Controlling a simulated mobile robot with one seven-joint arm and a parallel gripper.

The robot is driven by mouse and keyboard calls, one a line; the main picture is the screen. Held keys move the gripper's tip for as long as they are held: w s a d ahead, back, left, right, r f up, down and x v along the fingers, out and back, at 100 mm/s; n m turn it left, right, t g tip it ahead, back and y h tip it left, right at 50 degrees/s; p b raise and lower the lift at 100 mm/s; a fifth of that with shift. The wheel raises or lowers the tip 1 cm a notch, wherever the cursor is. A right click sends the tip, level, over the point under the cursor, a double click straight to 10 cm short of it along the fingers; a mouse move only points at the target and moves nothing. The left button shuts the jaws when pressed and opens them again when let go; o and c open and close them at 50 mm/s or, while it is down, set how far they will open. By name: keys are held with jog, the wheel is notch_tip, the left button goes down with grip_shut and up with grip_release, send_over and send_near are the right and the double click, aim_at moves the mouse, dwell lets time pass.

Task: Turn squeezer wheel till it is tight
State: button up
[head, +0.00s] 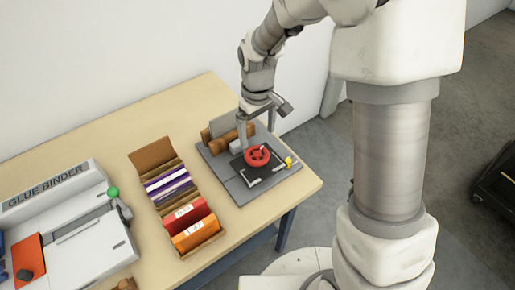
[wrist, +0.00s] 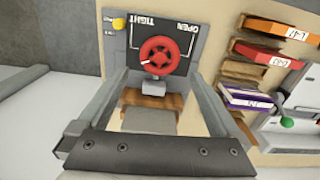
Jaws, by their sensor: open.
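The red squeezer wheel (head: 257,156) lies on a dark plate of the grey squeezer base (head: 225,177) at the table's right end. In the wrist view the wheel (wrist: 158,56) shows several holes and a small pale mark on its left side. The words TIGHT (wrist: 145,22) and OPEN (wrist: 173,28) are printed beside it. My gripper (head: 254,137) is open and empty, above the back of the squeezer. In the wrist view its fingers (wrist: 153,78) stand wide to either side, with the wheel between and beyond their tips. I cannot tell whether a finger touches it.
A yellow knob (head: 290,162) sits at the base's right corner. Brown blocks (head: 222,138) stand behind the wheel. A box of books (head: 171,183) and a glue binder (head: 75,235) are to the left. Bare tabletop lies between the box and the squeezer.

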aim_at(257, 154)
notch_tip(257, 154, down, 8)
jog(key=shift+f, duration=0.1)
dwell(0.4)
jog(key=c, duration=1)
dwell(0.5)
jog(key=o, duration=1)
jog(key=shift+r, duration=0.2)
notch_tip(257, 154, up, 17)
jog(key=shift+r, duration=0.15)
